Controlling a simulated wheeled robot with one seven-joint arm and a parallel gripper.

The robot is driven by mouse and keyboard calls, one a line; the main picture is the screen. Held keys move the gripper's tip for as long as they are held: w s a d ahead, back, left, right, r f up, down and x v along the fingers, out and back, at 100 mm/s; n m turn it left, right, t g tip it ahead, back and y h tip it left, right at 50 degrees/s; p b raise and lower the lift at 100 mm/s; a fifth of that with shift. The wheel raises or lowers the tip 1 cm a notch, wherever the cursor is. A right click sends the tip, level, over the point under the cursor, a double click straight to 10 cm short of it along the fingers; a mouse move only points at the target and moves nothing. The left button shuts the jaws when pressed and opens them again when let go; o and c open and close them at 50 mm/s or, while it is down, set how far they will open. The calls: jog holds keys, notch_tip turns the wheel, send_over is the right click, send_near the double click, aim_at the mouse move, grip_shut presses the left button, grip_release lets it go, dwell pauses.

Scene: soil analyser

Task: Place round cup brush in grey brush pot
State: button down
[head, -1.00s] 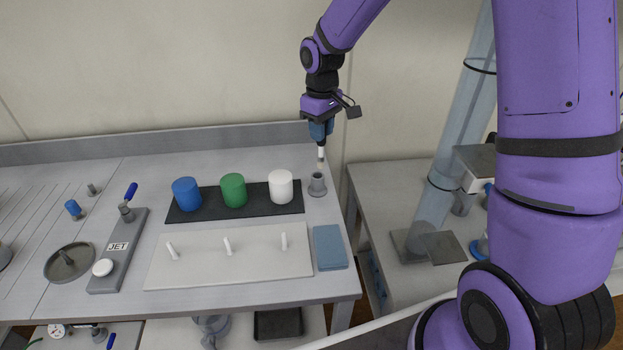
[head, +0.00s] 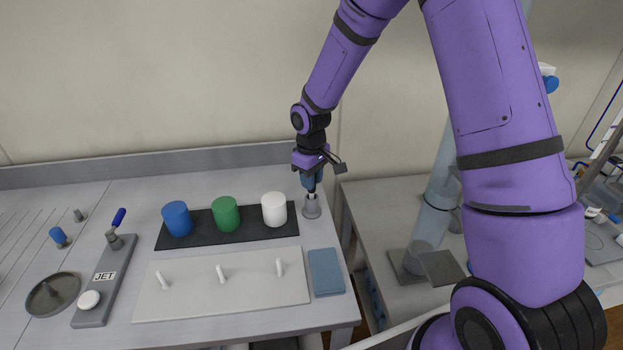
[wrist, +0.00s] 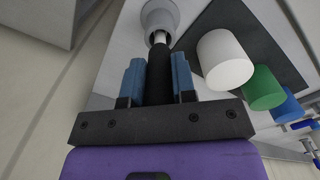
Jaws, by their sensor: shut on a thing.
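The grey brush pot (head: 312,208) stands at the right end of the bench, just right of the white cup. My gripper (head: 311,186) is above it, pointing down, shut on the round cup brush. In the wrist view the brush's black handle (wrist: 160,75) lies between the blue fingers, and its pale end (wrist: 160,38) is at the mouth of the pot (wrist: 157,14). I cannot tell how far the brush's end is inside the pot. The brush looks roughly upright.
A white cup (head: 274,209), a green cup (head: 226,214) and a blue cup (head: 177,219) stand on a dark mat (head: 240,234) close to the left. A pale board (head: 200,299) with white pegs and a blue pad (head: 326,272) lie in front. The bench's right edge is close.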

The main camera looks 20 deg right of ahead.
jog(key=shift+f, duration=0.15)
jog(key=c, duration=0.9)
grip_release()
jog(key=shift+c, duration=0.2)
notch_tip(320, 180, up, 12)
jog(key=shift+r, duration=0.25)
jog(key=s+d+r+m+t, duration=0.3)
jog(key=s+d+r, duration=0.1)
jog(key=s+r, duration=1.05)
jog(key=s+d+r+m+t, duration=0.1)
jog(key=s+r, duration=0.1)
jog(key=s, duration=0.6)
jog(key=s+d+r+m+t, duration=0.1)
jog(key=s+d+r+m, duration=0.1)
jog(key=s, duration=0.6)
jog(key=shift+s+r, duration=0.2)
jog(key=shift+s, duration=0.1)
